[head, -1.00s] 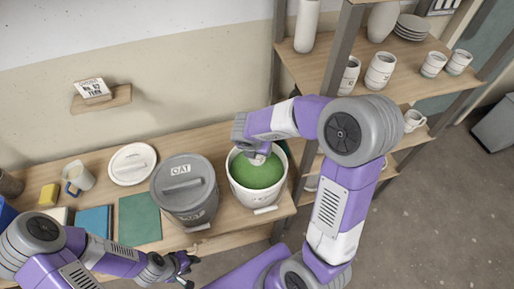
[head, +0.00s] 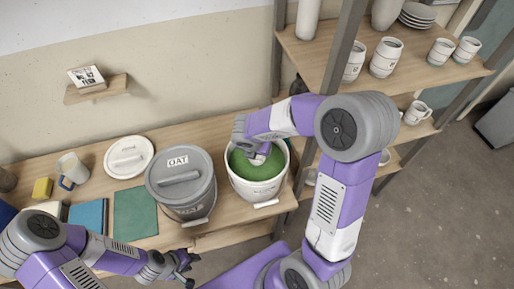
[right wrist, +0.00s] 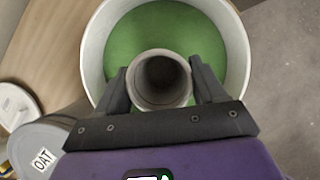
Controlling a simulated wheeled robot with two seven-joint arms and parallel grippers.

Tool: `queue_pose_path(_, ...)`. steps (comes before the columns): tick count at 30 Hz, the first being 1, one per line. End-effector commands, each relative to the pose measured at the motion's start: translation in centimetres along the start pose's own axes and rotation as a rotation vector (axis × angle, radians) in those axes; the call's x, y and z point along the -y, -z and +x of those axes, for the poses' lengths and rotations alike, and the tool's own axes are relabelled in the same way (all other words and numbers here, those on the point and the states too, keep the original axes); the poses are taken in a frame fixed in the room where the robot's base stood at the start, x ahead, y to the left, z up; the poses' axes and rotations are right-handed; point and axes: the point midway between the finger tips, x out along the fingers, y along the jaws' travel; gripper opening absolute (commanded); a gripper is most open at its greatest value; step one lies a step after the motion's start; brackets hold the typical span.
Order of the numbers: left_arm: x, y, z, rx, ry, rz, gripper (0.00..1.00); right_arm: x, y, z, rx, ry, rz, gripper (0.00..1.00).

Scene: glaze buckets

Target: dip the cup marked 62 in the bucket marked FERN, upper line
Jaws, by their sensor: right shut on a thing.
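The white bucket (head: 258,190) holds green glaze (head: 242,168) and stands open at the table's right end. No name on it is readable. My right gripper (head: 255,152) reaches down inside its rim and is shut on a pale cup (right wrist: 160,82). In the right wrist view the cup is between the two fingers, its dark, empty-looking inside facing the camera, with green glaze around it. How deep it sits in the glaze is hidden, and no number shows on it. My left gripper (head: 187,268) is open and empty at the front of the table.
A grey lidded bucket marked OAT (head: 181,185) stands just left of the green one. A shelf rack (head: 400,78) with cups stands right.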

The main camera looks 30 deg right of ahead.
Motion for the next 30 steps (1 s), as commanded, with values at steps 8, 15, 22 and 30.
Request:
queue_pose_path(8, 0.0, 0.0, 0.1, 0.000, 0.000, 0.000, 0.39, 0.0, 0.0, 0.1, 0.001, -0.001, 0.000, 0.33)
queue_pose_path(15, 0.6, 0.1, 1.6, 0.000, 0.000, 0.000, 0.39, 0.0, 0.8, 1.9, 0.001, -0.001, 0.000, 0.33)
queue_pose_path(22, 1.2, 0.1, 3.2, 0.000, 0.000, 0.000, 0.39, 0.0, 1.6, 3.8, 0.000, -0.001, 0.000, 0.33)
queue_pose_path(30, 1.4, 0.2, 3.8, 0.000, 0.000, 0.000, 0.39, 0.0, 1.9, 4.5, 0.001, -0.001, 0.000, 0.33)
